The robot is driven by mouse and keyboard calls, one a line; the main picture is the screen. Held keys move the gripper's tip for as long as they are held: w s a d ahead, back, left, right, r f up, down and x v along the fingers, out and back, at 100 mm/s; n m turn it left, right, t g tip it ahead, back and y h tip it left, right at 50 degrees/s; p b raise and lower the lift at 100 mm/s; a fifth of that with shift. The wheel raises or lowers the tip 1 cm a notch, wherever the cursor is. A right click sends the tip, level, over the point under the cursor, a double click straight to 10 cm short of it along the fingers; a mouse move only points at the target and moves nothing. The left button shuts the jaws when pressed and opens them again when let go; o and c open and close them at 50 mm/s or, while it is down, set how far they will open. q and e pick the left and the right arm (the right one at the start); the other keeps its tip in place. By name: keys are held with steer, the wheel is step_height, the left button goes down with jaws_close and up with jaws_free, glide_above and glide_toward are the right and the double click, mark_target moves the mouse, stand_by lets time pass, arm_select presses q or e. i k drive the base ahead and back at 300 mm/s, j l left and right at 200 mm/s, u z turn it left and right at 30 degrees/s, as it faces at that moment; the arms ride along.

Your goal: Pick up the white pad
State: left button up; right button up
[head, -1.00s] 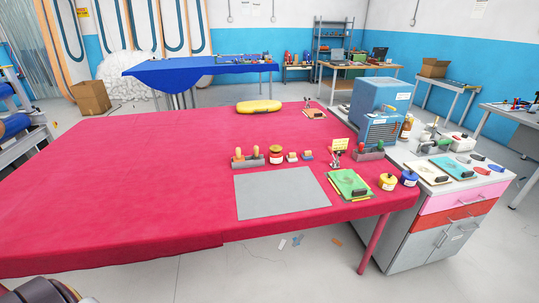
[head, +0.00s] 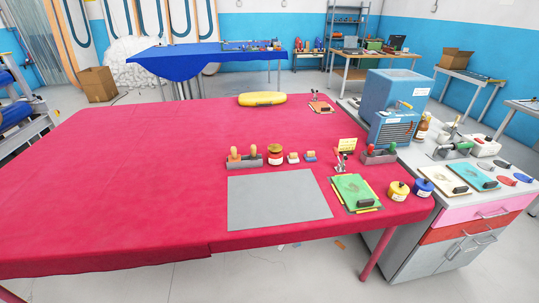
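A flat light-grey sheet (head: 279,199) lies near the front edge of the red-covered table (head: 120,190). Two small pale blocks, one with a reddish part (head: 293,158) and one with a blue part (head: 310,156), sit behind the sheet; they are too small to tell what they are. Neither of my grippers is in view.
A holder with wooden-handled tools (head: 244,157), an orange jar (head: 276,154), a green board (head: 354,191), a yellow pot (head: 398,191) and a blue pot (head: 422,188) surround the sheet. A grey cabinet (head: 432,245) adjoins at right. The table's left half is clear.

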mark_target(292, 157)
steer(key=i+l+u, duration=0.15)
steer(key=i+u, duration=0.15)
steer(key=u, duration=0.15)
steer(key=i+l+u, duration=0.2)
steer(key=u, duration=0.25)
steer(key=i+l+u, duration=0.4)
steer(key=l, duration=0.2)
steer(key=k+j, duration=0.05)
